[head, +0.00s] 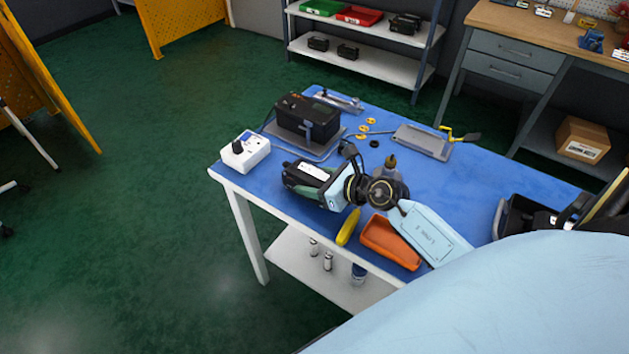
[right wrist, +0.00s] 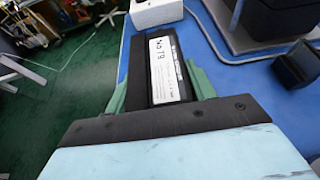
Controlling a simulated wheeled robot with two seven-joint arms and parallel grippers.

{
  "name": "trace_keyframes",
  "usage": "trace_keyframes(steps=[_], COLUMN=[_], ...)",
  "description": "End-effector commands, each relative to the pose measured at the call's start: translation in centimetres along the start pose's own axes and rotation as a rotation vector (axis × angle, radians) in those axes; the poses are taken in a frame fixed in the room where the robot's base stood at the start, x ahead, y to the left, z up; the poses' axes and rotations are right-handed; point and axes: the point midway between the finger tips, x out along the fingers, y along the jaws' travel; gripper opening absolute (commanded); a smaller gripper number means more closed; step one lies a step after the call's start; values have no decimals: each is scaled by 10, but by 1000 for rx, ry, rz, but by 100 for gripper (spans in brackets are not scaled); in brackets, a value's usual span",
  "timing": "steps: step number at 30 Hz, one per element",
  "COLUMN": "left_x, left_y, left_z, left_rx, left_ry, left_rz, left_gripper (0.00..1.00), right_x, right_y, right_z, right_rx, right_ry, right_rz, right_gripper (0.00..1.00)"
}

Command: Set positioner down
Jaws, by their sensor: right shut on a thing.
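The positioner, a black box with a white printed label (head: 312,169), is at the front left part of the blue table. My right gripper (head: 311,182) is shut on it, with the green fingers on either side. In the right wrist view the positioner (right wrist: 165,65) lies between the two fingers of the gripper (right wrist: 160,82), label facing the camera. It looks close to the tabletop; whether it touches is hard to tell. The underside is hidden. My left gripper is in neither view.
On the blue table (head: 465,190) stand a white box with a black knob (head: 246,152), a larger black unit (head: 304,118), a grey plate with a yellow-handled clamp (head: 422,142), an orange tray (head: 390,243) and a yellow object (head: 348,227). Bare tabletop shows right of the arm.

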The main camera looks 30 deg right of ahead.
Motion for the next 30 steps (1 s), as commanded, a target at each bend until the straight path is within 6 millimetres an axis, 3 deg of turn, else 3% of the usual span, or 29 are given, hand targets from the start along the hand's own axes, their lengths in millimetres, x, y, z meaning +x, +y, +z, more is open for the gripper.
trace_keyframes(steps=[4, 5, 9, 20, 23, 30], left_x=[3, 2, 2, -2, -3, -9], left_y=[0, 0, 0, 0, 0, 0], left_z=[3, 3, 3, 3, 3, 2], left_rx=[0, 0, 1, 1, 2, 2], left_ry=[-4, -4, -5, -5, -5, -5], left_rz=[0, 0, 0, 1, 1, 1], left_gripper=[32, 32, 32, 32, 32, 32], right_x=[2, 1, 1, -1, -13, -62], right_y=[-1, 0, 0, 0, 0, 0], right_z=[-2, -3, -3, 2, 0, -1], right_rx=[-1, -1, 0, 0, -1, -3], right_ry=[-4, 0, 0, 1, 3, 5], right_rz=[-2, 0, 0, 0, 0, 1], right_gripper=[13, 58, 76, 76, 76, 76])
